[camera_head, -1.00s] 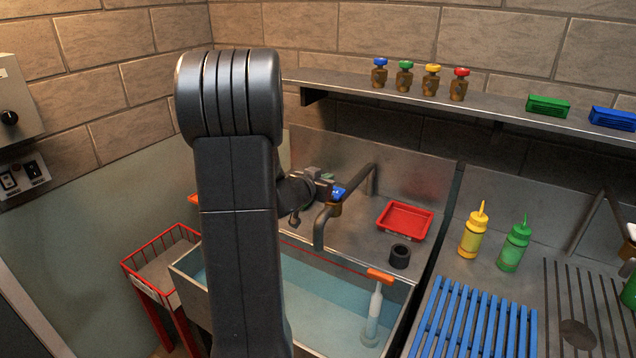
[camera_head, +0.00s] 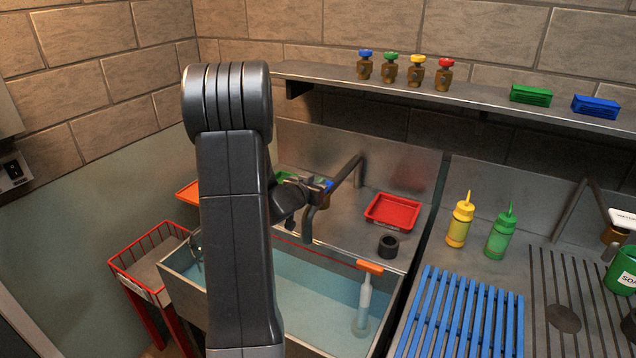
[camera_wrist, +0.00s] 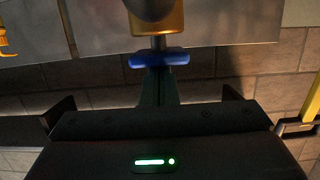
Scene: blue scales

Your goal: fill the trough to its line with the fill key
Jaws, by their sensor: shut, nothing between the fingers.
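The trough (camera_head: 190,292) stands below my arm and holds bluish water, with a red line (camera_head: 312,252) along its back wall above the water. A bent grey spout (camera_head: 309,222) hangs over it. The blue fill key (camera_head: 328,187) sits on a brass tap body by the spout, partly hidden by my gripper (camera_head: 322,184). In the wrist view, the blue key (camera_wrist: 158,59) lies across just beyond the tips of my gripper (camera_wrist: 158,74), below the brass body (camera_wrist: 160,20). My fingers are shut and empty; I cannot tell whether they touch the key.
An orange-topped clear tube (camera_head: 365,295) stands in the trough's right end. A red tray (camera_head: 393,210) and black ring (camera_head: 388,245) lie on the ledge. A red wire rack (camera_head: 150,255) is at the left. Several coloured valves line the shelf (camera_head: 330,80). My arm hides the trough's middle.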

